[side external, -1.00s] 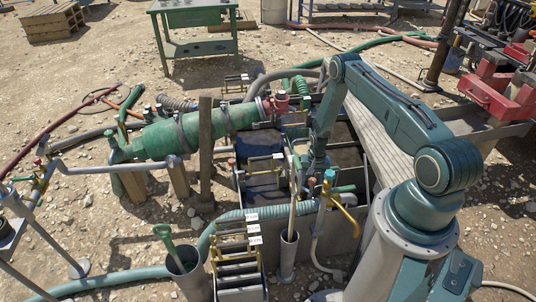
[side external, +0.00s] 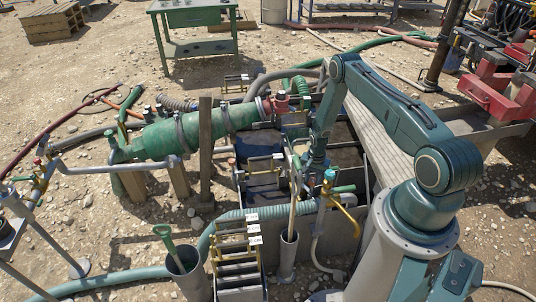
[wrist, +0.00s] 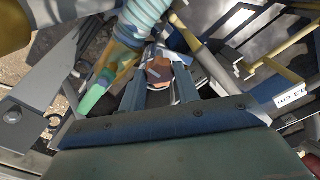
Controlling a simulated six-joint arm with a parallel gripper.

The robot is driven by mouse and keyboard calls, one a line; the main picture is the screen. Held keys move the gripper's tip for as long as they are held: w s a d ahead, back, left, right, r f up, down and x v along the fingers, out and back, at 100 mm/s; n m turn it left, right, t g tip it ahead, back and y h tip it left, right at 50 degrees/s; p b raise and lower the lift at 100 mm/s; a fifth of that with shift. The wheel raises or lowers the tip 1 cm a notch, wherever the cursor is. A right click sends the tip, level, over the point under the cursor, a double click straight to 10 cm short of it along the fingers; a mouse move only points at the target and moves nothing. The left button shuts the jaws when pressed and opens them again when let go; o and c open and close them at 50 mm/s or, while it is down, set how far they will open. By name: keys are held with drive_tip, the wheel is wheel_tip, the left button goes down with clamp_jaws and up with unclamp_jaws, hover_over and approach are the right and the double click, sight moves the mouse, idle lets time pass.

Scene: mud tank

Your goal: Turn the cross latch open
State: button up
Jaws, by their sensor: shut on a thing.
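My gripper (wrist: 159,88) points down into the tank in the wrist view. Its two blue-grey fingers are shut on a small orange-brown piece with a pale mark across its top, which appears to be the cross latch (wrist: 160,71). The fingers stand on either side of it, and its lower part is hidden between them. In the side view my gripper (side external: 316,178) is low at the tank's near right part, beside pipes. The latch is too small and too covered to make out there, and its turn angle cannot be told.
A teal-topped valve with a yellow pipe (side external: 330,183) stands close in front of my gripper. A green cylinder (side external: 170,138) lies at the left. Ribbed hose (wrist: 145,18) and yellow rails crowd the fingers. Open dirt (side external: 110,225) lies left.

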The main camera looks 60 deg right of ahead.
drive_tip(key=shift+m, duration=0.6)
drive_tip(key=o, duration=1)
drive_tip(key=shift+r, duration=0.15)
drive_tip(key=shift+r, duration=6.75)
